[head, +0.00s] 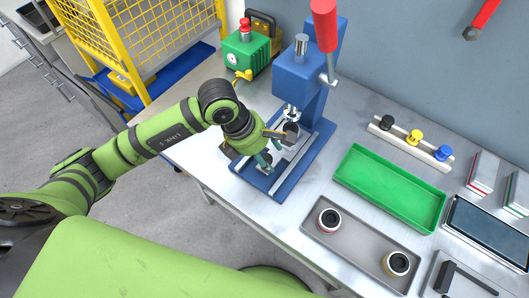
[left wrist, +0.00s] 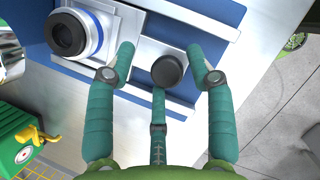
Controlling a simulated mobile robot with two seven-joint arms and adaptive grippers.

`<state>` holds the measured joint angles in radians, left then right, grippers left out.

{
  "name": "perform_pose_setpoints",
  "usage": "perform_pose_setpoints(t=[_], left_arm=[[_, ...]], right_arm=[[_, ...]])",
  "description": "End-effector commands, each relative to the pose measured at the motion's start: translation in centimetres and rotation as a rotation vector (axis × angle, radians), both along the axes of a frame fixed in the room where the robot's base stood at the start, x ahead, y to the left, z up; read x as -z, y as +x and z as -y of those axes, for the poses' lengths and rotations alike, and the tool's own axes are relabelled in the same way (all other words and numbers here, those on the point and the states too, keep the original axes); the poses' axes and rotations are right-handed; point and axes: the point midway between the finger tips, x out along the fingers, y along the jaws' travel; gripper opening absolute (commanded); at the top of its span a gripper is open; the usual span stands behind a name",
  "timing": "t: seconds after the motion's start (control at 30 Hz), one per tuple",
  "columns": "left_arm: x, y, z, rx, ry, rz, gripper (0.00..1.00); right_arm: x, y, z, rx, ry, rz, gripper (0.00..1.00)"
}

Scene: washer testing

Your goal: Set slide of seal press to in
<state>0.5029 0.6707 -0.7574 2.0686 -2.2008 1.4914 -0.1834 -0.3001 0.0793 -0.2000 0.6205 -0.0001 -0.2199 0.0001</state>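The blue seal press (head: 300,80) stands on the bench with a red-handled lever (head: 324,25) raised. Its silver slide (left wrist: 135,50) lies on the blue base (head: 250,180). The slide carries a round ringed part (left wrist: 77,32) and a black knob (left wrist: 167,71). In the head view the round part sits near the press's ram, though its exact alignment cannot be told. My left gripper (head: 265,158) is low over the front of the base. In the left wrist view its open fingers (left wrist: 163,52) stand either side of the knob, with gaps showing. My right gripper is out of view.
A green pump-like box (head: 245,52) stands left of the press. To the right are a green tray (head: 390,187), a grey tray (head: 360,240) with two ringed parts, and a rack of coloured knobs (head: 410,140). The bench's front edge (head: 225,200) is close to my left gripper.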

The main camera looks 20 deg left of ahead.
Motion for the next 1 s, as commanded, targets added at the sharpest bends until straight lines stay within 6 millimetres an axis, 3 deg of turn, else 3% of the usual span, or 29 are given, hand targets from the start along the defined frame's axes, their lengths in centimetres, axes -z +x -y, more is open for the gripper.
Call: perform_pose_setpoints(t=[0.23,0.7,1.0], left_arm=[[-0.8,-0.1,-0.4,0.000,0.002,0.000,0.54],[-9.2,-1.4,-3.4,0.000,0.003,0.002,0.54],[-11.1,-1.8,-4.1,0.000,0.002,-0.002,0.54]], right_arm=[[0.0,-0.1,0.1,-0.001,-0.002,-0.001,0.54],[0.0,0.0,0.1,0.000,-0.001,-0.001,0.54],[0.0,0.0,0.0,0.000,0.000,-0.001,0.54]])
